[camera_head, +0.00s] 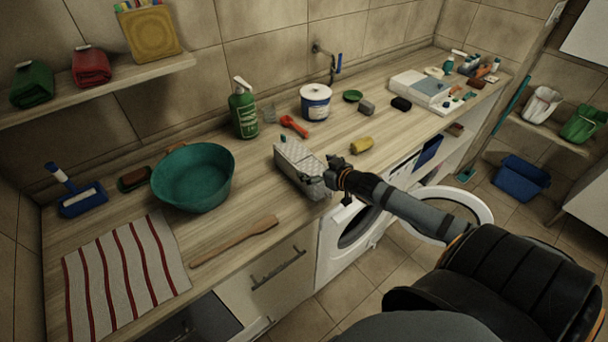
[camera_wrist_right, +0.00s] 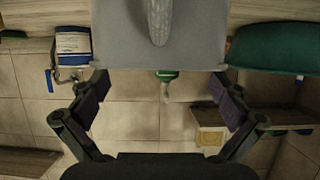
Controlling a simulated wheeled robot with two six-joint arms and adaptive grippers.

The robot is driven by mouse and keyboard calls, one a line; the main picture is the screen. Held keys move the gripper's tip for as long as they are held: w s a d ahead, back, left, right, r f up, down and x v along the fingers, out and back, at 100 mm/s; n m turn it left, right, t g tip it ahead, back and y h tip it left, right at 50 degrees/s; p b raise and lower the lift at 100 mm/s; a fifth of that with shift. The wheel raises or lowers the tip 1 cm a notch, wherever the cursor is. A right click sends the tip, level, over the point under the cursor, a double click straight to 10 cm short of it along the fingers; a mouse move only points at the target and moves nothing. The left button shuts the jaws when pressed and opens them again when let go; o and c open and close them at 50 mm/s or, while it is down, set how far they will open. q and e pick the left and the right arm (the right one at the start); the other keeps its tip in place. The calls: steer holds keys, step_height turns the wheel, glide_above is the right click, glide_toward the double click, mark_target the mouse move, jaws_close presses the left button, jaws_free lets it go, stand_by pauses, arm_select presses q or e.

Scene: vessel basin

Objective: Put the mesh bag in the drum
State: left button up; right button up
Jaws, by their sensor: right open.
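A grey, box-shaped thing with a speckled top (camera_head: 300,162), which looks like the mesh bag, sits at the counter's front edge. In the wrist view its grey face (camera_wrist_right: 195,40) fills the top middle, with a pale textured strip on it. My right gripper (camera_head: 328,177) is open at its right end. In the wrist view the fingertips (camera_wrist_right: 158,86) stand apart near the two sides of its edge; contact cannot be told. The washing machine's drum opening (camera_head: 358,229) is below the counter, partly hidden by my arm; its round door (camera_head: 470,203) stands open. My left gripper is not in view.
A teal basin (camera_head: 194,177), wooden spoon (camera_head: 235,242) and striped towel (camera_head: 125,275) lie left on the counter. A green bottle (camera_head: 243,108), red tool (camera_head: 294,126), white-and-blue tub (camera_head: 316,102) and yellow item (camera_head: 361,145) stand nearby. The open door juts into the floor space.

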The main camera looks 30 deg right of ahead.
mark_target(307, 163)
steer(key=x, duration=0.2)
steer(key=b+x, duration=0.1)
steer(key=x, duration=0.1)
steer(key=shift+w+f, duration=0.15)
steer(key=shift+f, duration=0.25)
steer(key=shift+r, duration=0.15)
steer(key=shift+c, duration=0.5)
steer(key=c, duration=1)
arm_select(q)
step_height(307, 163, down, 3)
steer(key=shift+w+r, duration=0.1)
arm_select(e)
steer(key=shift+c, duration=1)
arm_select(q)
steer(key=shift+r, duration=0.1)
